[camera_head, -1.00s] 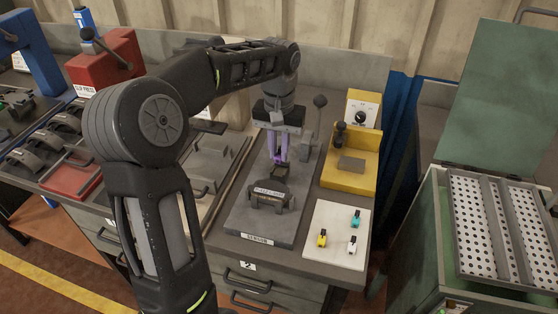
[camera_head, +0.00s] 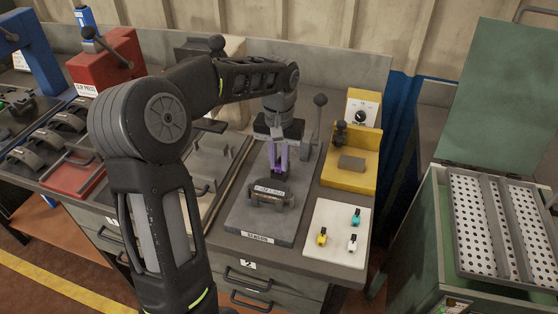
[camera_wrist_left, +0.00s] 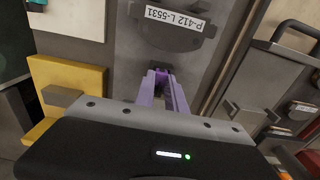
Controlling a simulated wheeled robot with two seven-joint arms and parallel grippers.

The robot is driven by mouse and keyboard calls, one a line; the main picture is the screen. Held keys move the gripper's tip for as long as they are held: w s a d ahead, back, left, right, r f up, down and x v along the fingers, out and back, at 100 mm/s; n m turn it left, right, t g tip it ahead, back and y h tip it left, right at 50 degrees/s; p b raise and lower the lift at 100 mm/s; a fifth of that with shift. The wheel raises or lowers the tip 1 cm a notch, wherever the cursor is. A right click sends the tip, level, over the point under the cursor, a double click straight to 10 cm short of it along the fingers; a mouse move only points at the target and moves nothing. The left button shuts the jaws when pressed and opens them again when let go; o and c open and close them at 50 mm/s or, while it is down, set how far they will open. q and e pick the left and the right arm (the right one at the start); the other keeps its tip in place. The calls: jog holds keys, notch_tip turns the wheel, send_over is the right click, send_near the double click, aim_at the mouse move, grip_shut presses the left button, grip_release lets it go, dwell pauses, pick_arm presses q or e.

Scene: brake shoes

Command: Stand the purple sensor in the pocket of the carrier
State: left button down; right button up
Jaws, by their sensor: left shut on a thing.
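My left gripper (camera_head: 277,168) is over the grey sensor fixture plate, fingers pointing down, just behind the labelled dark carrier (camera_head: 271,194). Its purple fingers are close together in the left wrist view (camera_wrist_left: 163,85). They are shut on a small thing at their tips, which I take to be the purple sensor. It is mostly hidden, and its colour blends with the fingers. The carrier shows at the top of the left wrist view (camera_wrist_left: 165,36), label towards me. I cannot make out the pocket, or whether the sensor touches it. My right gripper is not in view.
A white pad (camera_head: 325,243) right of the fixture holds a yellow, a white and a cyan sensor. A yellow stand (camera_head: 350,178) with a dial and an upright lever (camera_head: 319,115) are close by. A grey tray with a handle (camera_head: 205,180) lies left.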

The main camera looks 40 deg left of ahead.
aim_at(280, 164)
pick_arm(q)
jog(key=c, duration=1.7)
grip_release()
jog(key=shift+s+d+f, duration=0.15)
jog(key=shift+s+f, duration=0.15)
jog(key=shift+f, duration=0.4)
jog(key=o, duration=0.3)
jog(key=shift+r, duration=0.1)
jog(key=shift+w+r+p, duration=0.15)
jog(key=shift+r+p, duration=0.3)
jog(key=shift+r, duration=0.2)
notch_tip(280, 164, up, 7)
jog(key=shift+w+r, duration=0.1)
jog(key=shift+w, duration=0.05)
notch_tip(280, 164, up, 5)
jog(key=p, duration=0.3)
